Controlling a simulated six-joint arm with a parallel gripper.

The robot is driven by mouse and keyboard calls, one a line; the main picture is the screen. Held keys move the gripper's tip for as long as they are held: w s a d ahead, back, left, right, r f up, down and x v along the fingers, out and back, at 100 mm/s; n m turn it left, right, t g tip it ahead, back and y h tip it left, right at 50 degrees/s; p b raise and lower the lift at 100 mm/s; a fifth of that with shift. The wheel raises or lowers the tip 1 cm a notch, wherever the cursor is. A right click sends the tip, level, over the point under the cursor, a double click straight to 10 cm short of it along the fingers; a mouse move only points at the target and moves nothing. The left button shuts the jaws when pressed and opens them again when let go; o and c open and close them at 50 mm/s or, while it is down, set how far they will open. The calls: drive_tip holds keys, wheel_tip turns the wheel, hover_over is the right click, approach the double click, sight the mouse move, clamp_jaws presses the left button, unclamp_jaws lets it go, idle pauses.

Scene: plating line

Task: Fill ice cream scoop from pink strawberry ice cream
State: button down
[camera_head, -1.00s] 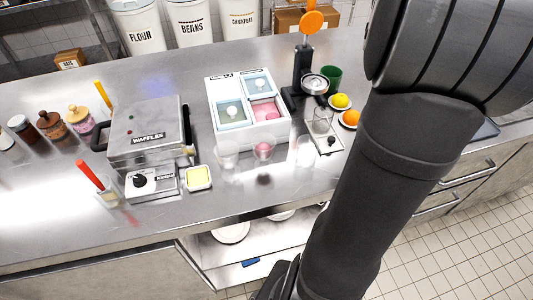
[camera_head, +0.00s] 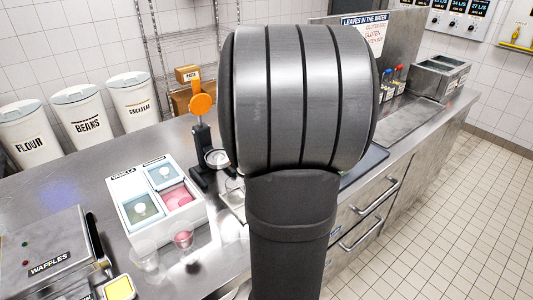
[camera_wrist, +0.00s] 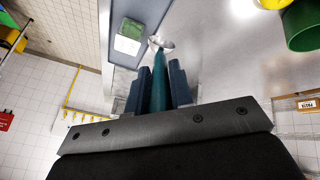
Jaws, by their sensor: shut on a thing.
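The white ice cream box (camera_head: 150,240) stands on the counter left of my arm in the head view. The pink strawberry ice cream (camera_head: 176,198) lies in its right near compartment. Pale lidded compartments (camera_head: 141,210) are beside and behind it. In the wrist view my gripper (camera_wrist: 160,85) is shut on the teal handle of the ice cream scoop (camera_wrist: 160,62). The scoop's metal head (camera_wrist: 161,43) points away from the fingers; I see no pink in it. My arm hides the gripper and scoop in the head view, so their distance from the box cannot be told.
A clear cup with pink content (camera_head: 183,239) stands before the box. A black device with an orange top (camera_head: 202,130) is behind it. The waffle maker (camera_head: 50,255) is at the left. A green cup (camera_wrist: 301,27) shows in the wrist view. Bare counter lies behind the box.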

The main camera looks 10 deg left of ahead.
drive_tip(key=s+a+r+m+g+y, duration=0.25)
drive_tip(key=s+a, duration=0.25)
drive_tip(key=a, duration=0.4)
drive_tip(key=s+a+r+m+g+y, duration=0.1)
drive_tip(key=s+a+r+m+y, duration=0.15)
drive_tip(key=s+a, duration=0.45)
drive_tip(key=s+a+r+m+g+y, duration=0.2)
drive_tip(key=s+a+y, duration=0.1)
drive_tip(key=a, duration=0.7)
drive_tip(key=shift+w+a+f, duration=0.1)
drive_tip(key=shift+f, duration=2.55)
drive_tip(key=shift+w+a+f, duration=0.1)
drive_tip(key=shift+f, duration=2.5)
drive_tip(key=shift+f, duration=0.6)
drive_tip(key=shift+s+a, duration=0.1)
drive_tip(key=shift+a, duration=0.05)
drive_tip(key=shift+s+a+f, duration=0.1)
drive_tip(key=shift+a+f, duration=0.05)
drive_tip(key=shift+a, duration=0.05)
drive_tip(key=shift+a, duration=0.1)
drive_tip(key=shift+s+a+r, duration=0.2)
drive_tip(key=shift+a, duration=0.5)
